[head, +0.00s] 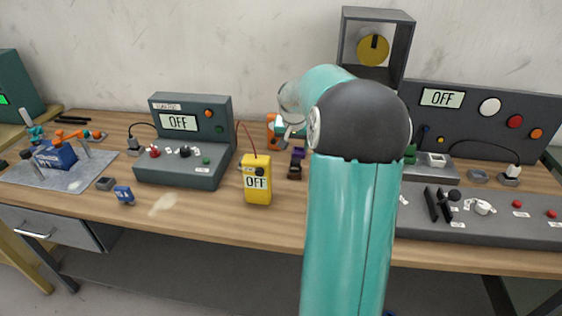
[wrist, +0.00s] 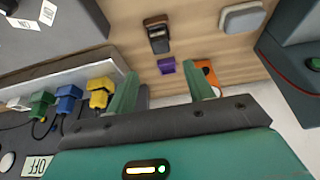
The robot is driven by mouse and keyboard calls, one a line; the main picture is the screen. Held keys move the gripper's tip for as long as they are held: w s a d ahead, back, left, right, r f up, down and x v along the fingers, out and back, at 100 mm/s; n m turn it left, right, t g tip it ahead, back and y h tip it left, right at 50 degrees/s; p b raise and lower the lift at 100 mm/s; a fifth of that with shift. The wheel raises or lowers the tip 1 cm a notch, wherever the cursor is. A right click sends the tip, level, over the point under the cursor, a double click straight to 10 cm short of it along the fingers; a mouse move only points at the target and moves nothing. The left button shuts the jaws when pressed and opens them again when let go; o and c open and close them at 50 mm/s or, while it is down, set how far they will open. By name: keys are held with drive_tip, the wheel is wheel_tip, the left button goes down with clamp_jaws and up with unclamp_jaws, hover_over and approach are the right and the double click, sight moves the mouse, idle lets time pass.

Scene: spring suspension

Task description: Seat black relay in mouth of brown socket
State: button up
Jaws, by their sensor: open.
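A small dark brown block with a black part (wrist: 157,38) stands on the wooden bench in the wrist view. It also shows left of my arm in the head view (head: 295,170). I cannot tell whether this is the brown socket alone or the socket with the black relay at it. No separate black relay can be made out. My gripper (wrist: 161,72) is open, with its two green fingers apart and nothing held between them. The brown block lies beyond the fingertips. In the head view my arm hides most of the gripper.
A small purple block (wrist: 166,66) lies between the fingertips and the brown block, near an orange item (wrist: 208,74). A yellow meter (head: 257,181) stands to the left. Consoles (head: 185,140) stand on both sides. Colored plugs (wrist: 69,98) sit beside the left finger.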

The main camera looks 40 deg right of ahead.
drive_tip(key=s+a+r+n+t, duration=0.15)
drive_tip(key=a+r, duration=0.25)
drive_tip(key=a, duration=0.6)
drive_tip(key=s+a+r+n+g, duration=0.1)
drive_tip(key=s+a+r+n, duration=0.2)
drive_tip(key=a, duration=0.8)
drive_tip(key=s+a+n+t+y, duration=0.2)
drive_tip(key=s+a+n, duration=0.3)
drive_tip(key=s+a, duration=1.1)
drive_tip(key=a+y, duration=0.1)
drive_tip(key=a, duration=0.2)
drive_tip(key=shift+a+r+n+y, duration=0.15)
drive_tip(key=shift+r+n+y, duration=0.15)
drive_tip(key=shift+r+n, duration=0.1)
drive_tip(key=c, duration=0.3)
drive_tip(key=shift+c, duration=0.2)
